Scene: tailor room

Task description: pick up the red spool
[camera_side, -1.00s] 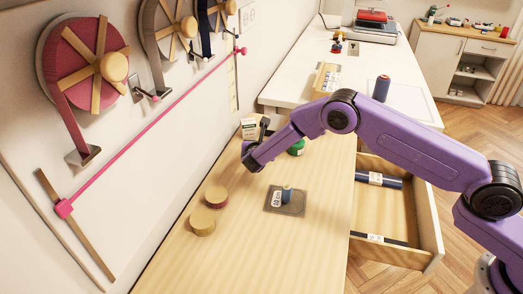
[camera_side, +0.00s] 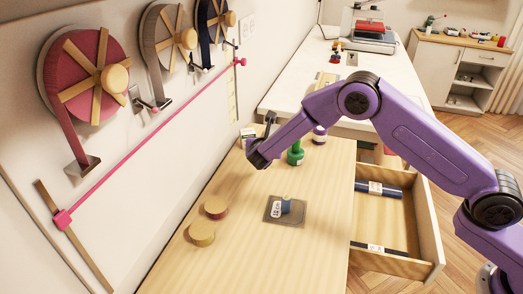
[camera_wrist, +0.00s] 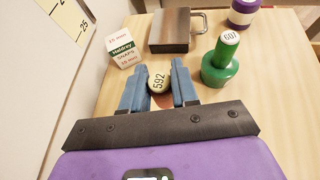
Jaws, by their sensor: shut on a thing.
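My gripper (camera_wrist: 160,88) is shut on a spool (camera_wrist: 159,82) whose dark-rimmed round top bears the number 592. A reddish-orange patch shows just below that top, between the blue fingers. Most of the spool is hidden by the fingers and the gripper body, so its full colour is hard to see. In the side view my gripper (camera_side: 256,160) is over the far left part of the wooden table, near the wall. The held spool cannot be made out there.
A green spool (camera_wrist: 219,66) marked 607 stands right of my gripper. A purple and white spool (camera_wrist: 243,12), a dark metal block (camera_wrist: 170,31) and a snaps box (camera_wrist: 124,50) stand beyond. Two round wooden pieces (camera_side: 202,233) and a grey pad (camera_side: 273,211) sit nearer. An open drawer (camera_side: 400,215) juts out right.

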